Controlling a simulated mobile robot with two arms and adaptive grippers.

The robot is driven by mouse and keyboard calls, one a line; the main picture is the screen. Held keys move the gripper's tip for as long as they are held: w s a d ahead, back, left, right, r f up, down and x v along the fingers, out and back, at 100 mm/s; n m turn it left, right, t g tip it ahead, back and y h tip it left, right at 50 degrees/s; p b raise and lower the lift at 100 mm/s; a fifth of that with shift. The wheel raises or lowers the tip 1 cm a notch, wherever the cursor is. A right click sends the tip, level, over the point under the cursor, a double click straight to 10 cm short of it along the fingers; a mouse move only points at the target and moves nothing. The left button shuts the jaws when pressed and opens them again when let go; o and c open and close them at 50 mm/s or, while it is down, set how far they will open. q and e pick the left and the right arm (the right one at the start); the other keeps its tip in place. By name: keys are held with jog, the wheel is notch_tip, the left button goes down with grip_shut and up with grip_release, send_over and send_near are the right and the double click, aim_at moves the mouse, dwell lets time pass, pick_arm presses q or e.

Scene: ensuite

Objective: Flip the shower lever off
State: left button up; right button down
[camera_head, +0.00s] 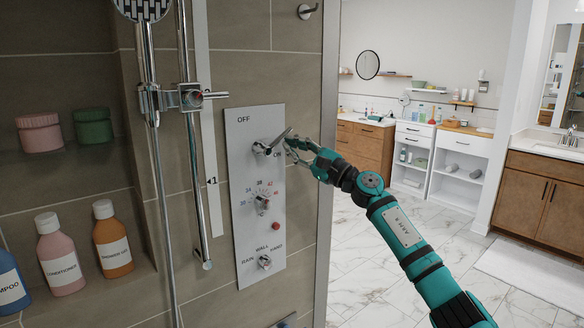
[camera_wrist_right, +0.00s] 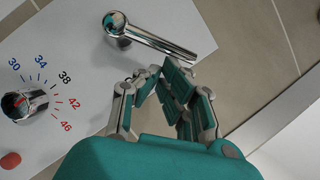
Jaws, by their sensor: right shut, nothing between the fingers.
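The shower lever (camera_head: 274,142) is a chrome handle at the top of a grey control panel (camera_head: 242,178). It points right and slightly up, toward the ON side. The OFF label is at the panel's upper left. In the wrist view the lever (camera_wrist_right: 155,40) runs from its round knob down to the right. My right gripper (camera_head: 289,143) is shut and empty, with its fingertips close to the lever's free end. In the wrist view the fingertips (camera_wrist_right: 160,68) are just below the lever bar; I cannot tell whether they touch it. My left gripper is not in view.
Below the lever are a temperature knob (camera_head: 262,204), a red button (camera_head: 276,226) and a lower selector knob (camera_head: 264,262). A chrome shower rail (camera_head: 194,165) stands left of the panel. Bottles and jars sit on niche shelves at the left. The panel's right side is open.

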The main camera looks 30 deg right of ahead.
jog(key=r+n+b, duration=0.1)
jog(key=n, duration=0.1)
jog(key=shift+r+n+g, duration=0.1)
jog(key=shift+n+g, duration=0.2)
jog(key=shift+g, duration=0.1)
jog(key=r+n+g, duration=0.1)
jog(key=n, duration=0.1)
jog(key=a+r+n, duration=0.1)
jog(key=n, duration=0.1)
jog(key=r+n+g+y, duration=0.1)
jog(key=shift+s+a+r+n+g+p, duration=0.1)
jog(key=shift+a+r+n+g+p, duration=0.05)
jog(key=shift+a+n+g+p, duration=0.2)
jog(key=shift+a+r+n+g+p, duration=0.2)
jog(key=shift+a+n+g+p, duration=0.1)
jog(key=shift+n, duration=0.35)
jog(key=shift+a+r+n+g+p, duration=0.2)
jog(key=shift+n+p, duration=0.1)
jog(key=shift+n, duration=0.3)
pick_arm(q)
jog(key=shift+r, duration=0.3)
pick_arm(e)
jog(key=shift+a+n, duration=0.2)
jog(key=shift+n, duration=0.1)
jog(key=shift+g, duration=0.25)
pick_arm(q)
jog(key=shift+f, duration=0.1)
pick_arm(e)
jog(key=shift+s, duration=0.1)
